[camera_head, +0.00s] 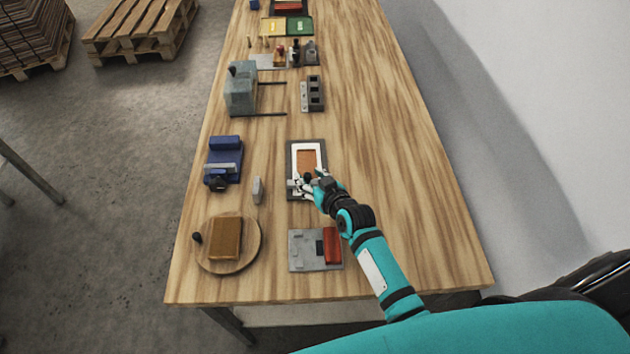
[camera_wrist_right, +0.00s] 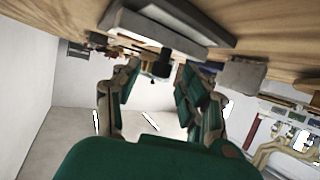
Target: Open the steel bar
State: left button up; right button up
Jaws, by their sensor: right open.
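A dark grey base plate (camera_head: 322,146) lies on the table, with a pale steel frame (camera_head: 296,160) on it around an orange-brown panel (camera_head: 307,160). A black knob (camera_head: 307,176) shows at the near side of the pale frame. My right gripper (camera_head: 306,184) is open at this near side, close to the knob. In the right wrist view a pale bar (camera_wrist_right: 150,27) carries the black knob (camera_wrist_right: 161,68), which lies between the open fingers (camera_wrist_right: 157,78). Contact with the knob cannot be told. My left gripper is not in view.
A grey plate with a red block (camera_head: 302,253) lies nearer. To the left are a round wooden board (camera_head: 214,265), a blue vise-like device (camera_head: 224,163) and a small grey block (camera_head: 257,189). A grey block with openings (camera_head: 313,94) stands farther back. The table's right side is clear.

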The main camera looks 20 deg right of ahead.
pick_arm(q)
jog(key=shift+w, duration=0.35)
pick_arm(e)
jog(key=v, duration=1.2)
jog(key=shift+a, duration=0.1)
